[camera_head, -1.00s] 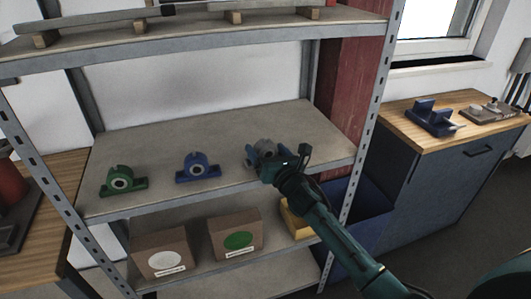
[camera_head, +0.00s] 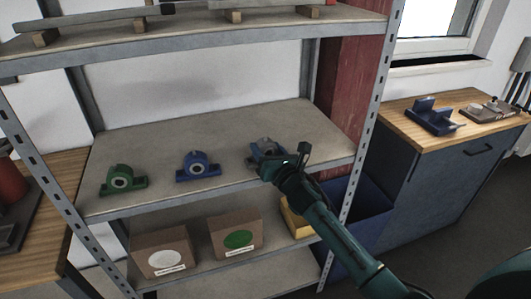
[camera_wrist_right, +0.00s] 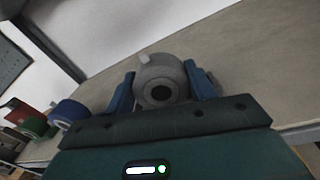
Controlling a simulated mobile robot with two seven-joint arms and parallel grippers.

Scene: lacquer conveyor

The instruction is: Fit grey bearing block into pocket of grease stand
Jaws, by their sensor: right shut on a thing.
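The grey bearing block (camera_head: 267,145) is at the right end of the middle shelf, partly hidden by my right gripper (camera_head: 268,157). In the right wrist view the block (camera_wrist_right: 160,82) has a round body with a dark bore and sits between the two blue fingers of my right gripper (camera_wrist_right: 161,92), which is shut on it. Whether its base touches the shelf is hard to tell. A blue stand-like fixture (camera_head: 431,118) with raised parts is on the cabinet at the right; I cannot tell for certain whether it is the grease stand. My left gripper is not in view.
A green bearing block (camera_head: 122,181) and a blue one (camera_head: 198,167) stand left on the middle shelf (camera_head: 225,135). Boxes (camera_head: 160,255) are below. The cabinet's wooden top (camera_head: 455,100) also holds a grey-brown tray (camera_head: 492,113). A blue bin (camera_head: 365,215) stands between shelf and cabinet.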

